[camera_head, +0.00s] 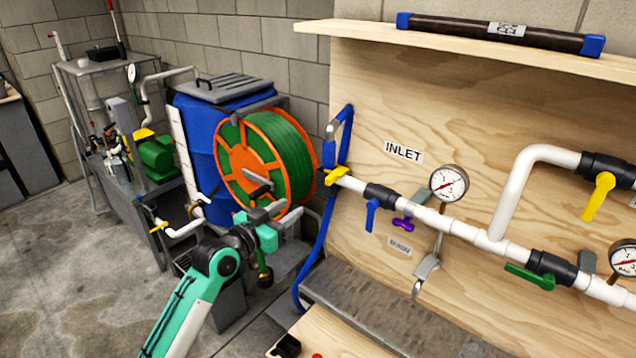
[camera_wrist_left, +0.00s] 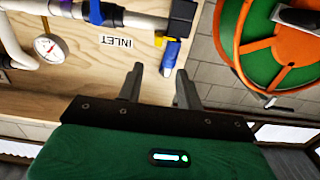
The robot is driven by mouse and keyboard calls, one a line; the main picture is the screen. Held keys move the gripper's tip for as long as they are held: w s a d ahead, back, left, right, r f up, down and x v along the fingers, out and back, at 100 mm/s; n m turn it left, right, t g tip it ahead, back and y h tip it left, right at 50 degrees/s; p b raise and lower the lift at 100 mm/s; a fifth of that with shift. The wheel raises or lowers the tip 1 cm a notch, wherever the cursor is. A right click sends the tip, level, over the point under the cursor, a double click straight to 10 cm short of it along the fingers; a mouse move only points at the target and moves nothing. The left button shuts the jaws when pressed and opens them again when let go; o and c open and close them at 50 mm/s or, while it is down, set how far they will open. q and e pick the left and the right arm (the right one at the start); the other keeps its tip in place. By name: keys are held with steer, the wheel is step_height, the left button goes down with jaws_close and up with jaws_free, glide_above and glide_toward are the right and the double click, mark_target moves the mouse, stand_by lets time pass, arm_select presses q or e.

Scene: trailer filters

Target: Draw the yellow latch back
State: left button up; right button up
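The yellow latch (camera_head: 337,175) is at the left end of the white pipe, by the edge of the plywood panel under the INLET label. The blue hose hangs beside it. In the left wrist view the yellow latch (camera_wrist_left: 161,41) shows beyond the fingertips, next to a blue fitting (camera_wrist_left: 171,53). My left gripper (camera_head: 264,212) is in front of the hose reel, left of and lower than the latch and apart from it. In the left wrist view its two fingers (camera_wrist_left: 160,80) stand apart with nothing between them. My right gripper is not in view.
The hose reel (camera_head: 264,160) with its grey crank stands close behind my left gripper. A blue valve handle (camera_head: 371,215), a purple handle (camera_head: 403,224) and a gauge (camera_head: 449,183) are along the pipe. A wooden shelf (camera_head: 470,45) juts out above.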

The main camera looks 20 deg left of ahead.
mark_target(326, 182)
arm_select(q)
steer(key=p+x, duration=0.3)
steer(key=x, duration=0.9)
steer(key=shift+w+d+r, duration=0.2)
steer(key=shift+w, duration=0.1)
steer(key=shift+w+d+f, duration=0.1)
steer(key=shift+w+d, duration=0.1)
steer(key=shift+w, duration=0.25)
jaws_close()
